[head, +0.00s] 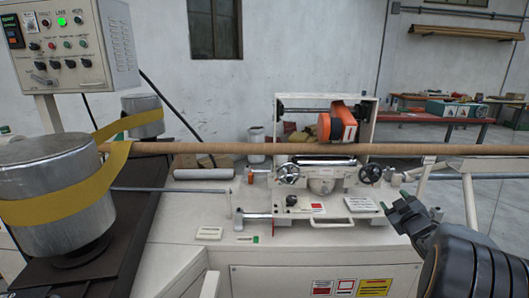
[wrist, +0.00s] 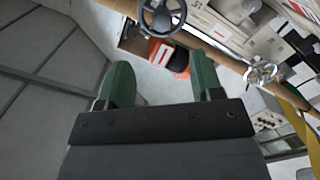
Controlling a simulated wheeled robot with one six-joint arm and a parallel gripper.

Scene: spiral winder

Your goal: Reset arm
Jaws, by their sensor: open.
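My gripper (head: 400,212) is at the right of the head view, in front of the winder's cutting station. My dark arm comes in from the lower right corner. In the wrist view, the two green fingers of my gripper (wrist: 158,85) stand well apart with nothing between them. Beyond the fingers, the wrist view shows the brown tube (wrist: 210,50), a handwheel (wrist: 160,14) and the orange motor cover (wrist: 168,54). My gripper appears clear of the machine.
The long brown tube (head: 230,148) crosses the scene above the white machine bed (head: 180,220). The cutting station (head: 368,130) carries the orange cover (head: 337,125) and handwheels. Metal drums with a yellow belt (head: 60,200) stand left, below a control panel (head: 75,45). Open floor lies right.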

